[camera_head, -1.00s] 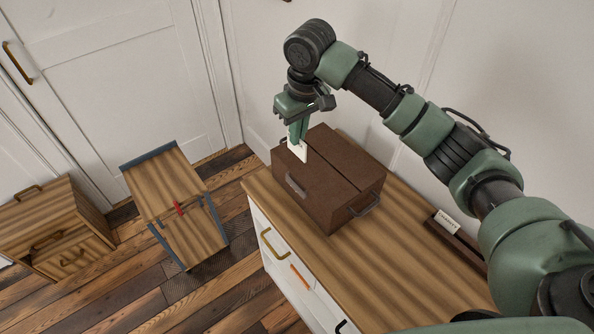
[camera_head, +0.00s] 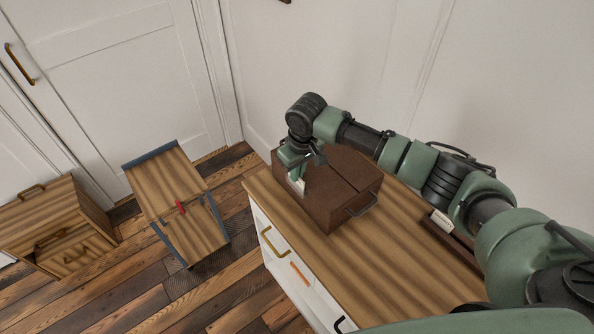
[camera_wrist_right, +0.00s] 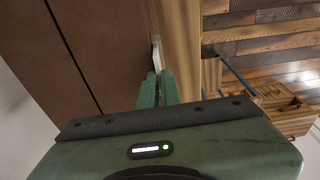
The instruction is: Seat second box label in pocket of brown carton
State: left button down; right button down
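The brown carton (camera_head: 342,190) stands closed on the wooden top of the cabinet. My right gripper (camera_head: 296,176) is at the carton's front left face, pointing down, its fingers shut on a small white box label (camera_head: 300,187). In the right wrist view the label (camera_wrist_right: 156,50) shows as a thin pale edge beyond the fingertips (camera_wrist_right: 157,84), along the carton's side (camera_wrist_right: 105,45). The pocket on that face is hidden behind the gripper and label, so I cannot tell whether the label is inside it. My left gripper is not in view.
Another white label (camera_head: 443,219) stands in a dark holder (camera_head: 456,238) at the back right of the cabinet top (camera_head: 340,265). The top is clear in front of the holder. Wooden furniture (camera_head: 165,187) stands on the floor to the left.

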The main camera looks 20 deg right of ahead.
aim_at(301, 180)
jog(key=c, duration=1.6)
grip_release()
jog(key=shift+f, duration=0.1)
jog(key=r, duration=0.4)
jog(key=s+r+b, duration=0.1)
jog(key=r, duration=0.3)
jog(key=r+b, duration=0.1)
jog(key=r, duration=0.3)
jog(key=shift+s+d+r, duration=0.1)
jog(key=shift+s+d, duration=0.15)
jog(key=shift+s, duration=0.1)
